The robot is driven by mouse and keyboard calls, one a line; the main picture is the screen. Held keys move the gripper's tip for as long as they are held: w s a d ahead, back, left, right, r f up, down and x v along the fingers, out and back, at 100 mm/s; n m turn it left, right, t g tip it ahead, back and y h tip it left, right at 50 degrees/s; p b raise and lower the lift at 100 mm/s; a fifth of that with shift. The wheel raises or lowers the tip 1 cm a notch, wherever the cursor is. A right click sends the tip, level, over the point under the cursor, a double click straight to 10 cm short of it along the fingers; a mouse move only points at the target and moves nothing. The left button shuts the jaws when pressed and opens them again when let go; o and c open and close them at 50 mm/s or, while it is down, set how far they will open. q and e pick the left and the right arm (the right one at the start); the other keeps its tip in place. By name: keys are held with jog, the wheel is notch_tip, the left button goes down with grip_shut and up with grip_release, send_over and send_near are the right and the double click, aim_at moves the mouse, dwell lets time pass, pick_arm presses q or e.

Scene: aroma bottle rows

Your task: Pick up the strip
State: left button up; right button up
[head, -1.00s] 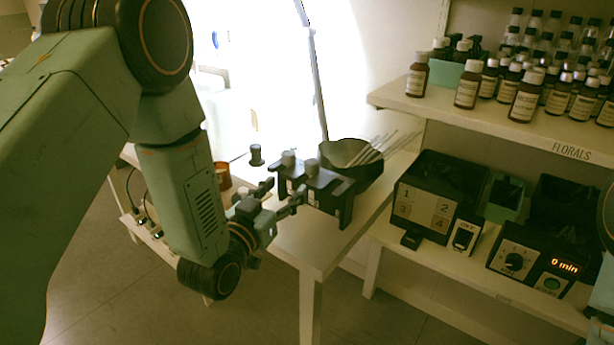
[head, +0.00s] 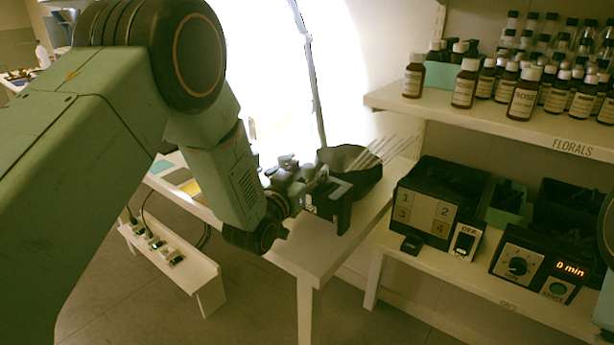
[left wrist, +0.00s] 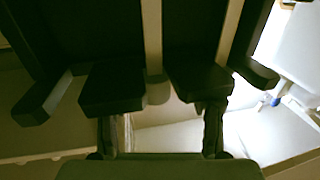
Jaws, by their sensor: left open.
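Several thin pale strips (head: 378,150) stand tilted in a black bowl (head: 338,158) on the white table, their upper ends fanned to the right. My left gripper (head: 308,192) is just left of and in front of the bowl, at a black holder (head: 342,208), apart from the strips. It is open, with nothing seen between its fingers. In the left wrist view the left gripper's dark fingers (left wrist: 155,92) are spread apart, and no strip can be made out there. Whether the fingers touch the holder cannot be told. My right gripper is not in view.
A shelf (head: 480,115) with several brown bottles rises on the right. Below it are a numbered black box (head: 425,213) and a timer device (head: 530,265). The white table (head: 310,250) is bare at its front corner. A power strip (head: 160,245) lies on a low ledge.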

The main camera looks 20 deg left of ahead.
pick_arm(q)
jog(key=shift+s+d+r, duration=0.1)
jog(key=shift+d+r, duration=0.1)
jog(key=shift+d, duration=0.2)
jog(key=shift+c, duration=1.1)
jog(key=shift+a+f, duration=0.1)
jog(key=shift+a, duration=0.2)
jog(key=c, duration=0.5)
jog(key=shift+d, duration=0.2)
jog(key=c, duration=0.3)
jog(key=shift+a, duration=0.1)
notch_tip(320, 180, up, 18)
jog(key=p, duration=0.5)
